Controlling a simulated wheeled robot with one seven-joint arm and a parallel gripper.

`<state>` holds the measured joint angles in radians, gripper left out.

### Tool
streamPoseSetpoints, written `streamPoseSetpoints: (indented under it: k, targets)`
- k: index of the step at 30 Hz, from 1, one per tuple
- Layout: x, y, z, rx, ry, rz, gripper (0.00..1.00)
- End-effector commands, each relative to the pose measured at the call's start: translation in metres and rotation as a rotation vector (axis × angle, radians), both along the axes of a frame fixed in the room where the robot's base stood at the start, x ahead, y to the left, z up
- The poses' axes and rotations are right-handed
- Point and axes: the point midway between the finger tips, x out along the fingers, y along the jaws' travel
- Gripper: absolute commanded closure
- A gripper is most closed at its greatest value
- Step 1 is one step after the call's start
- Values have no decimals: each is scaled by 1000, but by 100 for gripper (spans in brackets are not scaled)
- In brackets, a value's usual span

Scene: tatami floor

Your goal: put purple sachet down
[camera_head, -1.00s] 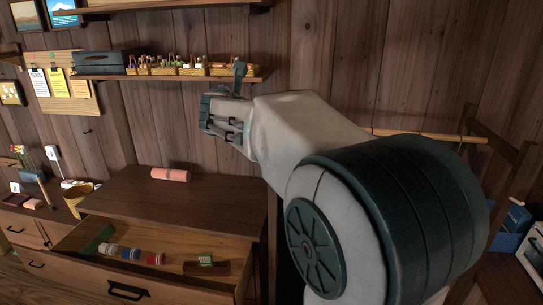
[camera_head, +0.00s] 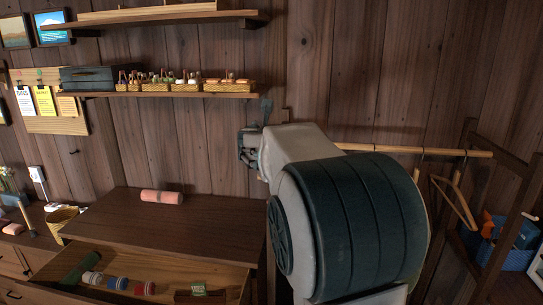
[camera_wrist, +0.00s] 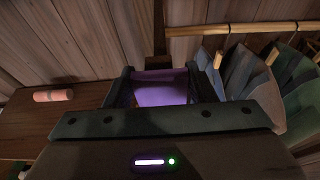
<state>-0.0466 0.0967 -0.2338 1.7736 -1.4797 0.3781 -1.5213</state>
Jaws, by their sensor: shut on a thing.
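The purple sachet (camera_wrist: 161,88) shows in the wrist view between the two fingers of my gripper (camera_wrist: 162,82), which is shut on it. Its lower part is hidden behind the gripper body. In the head view my gripper (camera_head: 248,148) is raised in front of the plank wall, above and right of the dresser top (camera_head: 190,225); the sachet cannot be made out there. The wrist view shows the dresser top (camera_wrist: 85,122) to the left of my gripper and hanging clothes to its right.
A pink roll (camera_head: 162,197) lies on the dresser top. The drawer (camera_head: 110,262) below is open with several rolled things inside. A wall shelf (camera_head: 160,94) holds small baskets. A wooden rail (camera_head: 400,150) with hangers and clothes (camera_wrist: 250,80) is at the right.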

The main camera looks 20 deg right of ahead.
Motion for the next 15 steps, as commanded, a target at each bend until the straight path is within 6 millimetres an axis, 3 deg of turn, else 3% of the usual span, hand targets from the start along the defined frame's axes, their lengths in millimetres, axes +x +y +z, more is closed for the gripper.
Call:
streamPoseSetpoints:
  k: [6, 15]
  targets:
    - [0, 0, -31, 1, 0, -1, 79]
    - [-1, -3, -32, 0, 0, -5, 79]
